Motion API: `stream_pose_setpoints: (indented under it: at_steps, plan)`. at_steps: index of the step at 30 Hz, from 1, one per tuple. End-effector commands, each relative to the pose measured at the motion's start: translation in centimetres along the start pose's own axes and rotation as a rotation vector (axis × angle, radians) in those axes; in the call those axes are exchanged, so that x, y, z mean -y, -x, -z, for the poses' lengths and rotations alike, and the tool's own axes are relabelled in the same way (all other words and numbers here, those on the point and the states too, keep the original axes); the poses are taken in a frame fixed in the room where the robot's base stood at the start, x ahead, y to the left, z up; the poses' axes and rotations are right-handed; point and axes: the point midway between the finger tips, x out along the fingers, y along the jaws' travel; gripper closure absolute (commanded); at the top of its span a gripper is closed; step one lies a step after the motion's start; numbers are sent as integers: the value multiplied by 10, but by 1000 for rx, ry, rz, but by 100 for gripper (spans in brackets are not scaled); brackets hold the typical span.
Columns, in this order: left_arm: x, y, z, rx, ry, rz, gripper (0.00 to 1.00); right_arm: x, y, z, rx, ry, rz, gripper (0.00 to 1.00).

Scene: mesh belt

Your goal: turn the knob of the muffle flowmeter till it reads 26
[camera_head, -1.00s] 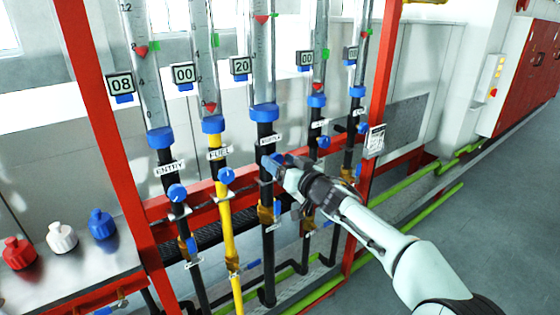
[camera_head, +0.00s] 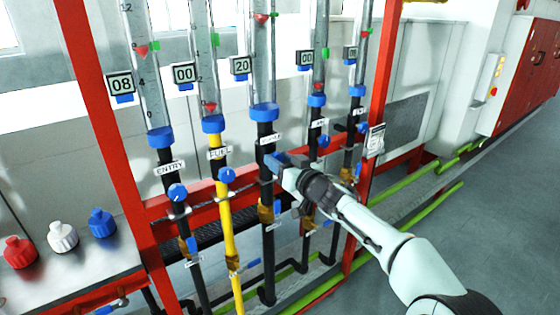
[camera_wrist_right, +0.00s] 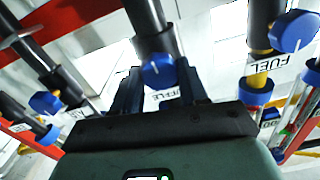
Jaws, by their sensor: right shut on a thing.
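The muffle flowmeter (camera_head: 263,60) is the middle glass tube, with a red float near its top. Its small display (camera_head: 240,66) reads 20. The muffle knob (camera_wrist_right: 158,71) is blue with a white mark and sits between my right fingers in the wrist view. My right gripper (camera_head: 277,164) is shut on this knob, below the muffle label (camera_head: 269,139); it also shows in the wrist view (camera_wrist_right: 160,88). In the head view the hand hides most of the knob. My left gripper is not in view.
The entry knob (camera_head: 177,193) and fuel knob (camera_head: 226,175) stand to the left on neighbouring pipes. More flowmeters stand to the right within the red frame (camera_head: 95,110). Red, white and blue capped pieces sit on a metal bench (camera_head: 70,270). The grey floor (camera_head: 480,230) is clear.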

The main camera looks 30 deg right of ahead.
Motion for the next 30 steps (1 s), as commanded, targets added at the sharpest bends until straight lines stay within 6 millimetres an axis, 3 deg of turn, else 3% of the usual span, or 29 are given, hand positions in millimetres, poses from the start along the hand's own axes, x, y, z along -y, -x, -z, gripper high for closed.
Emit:
stream_pose_setpoints:
  at_steps: [21, 30]
  plan:
    - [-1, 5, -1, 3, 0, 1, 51, 2, 0, -1, 1, 602, 0, 88]
    - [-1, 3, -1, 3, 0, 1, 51, 2, 0, -1, 1, 779, 0, 88]
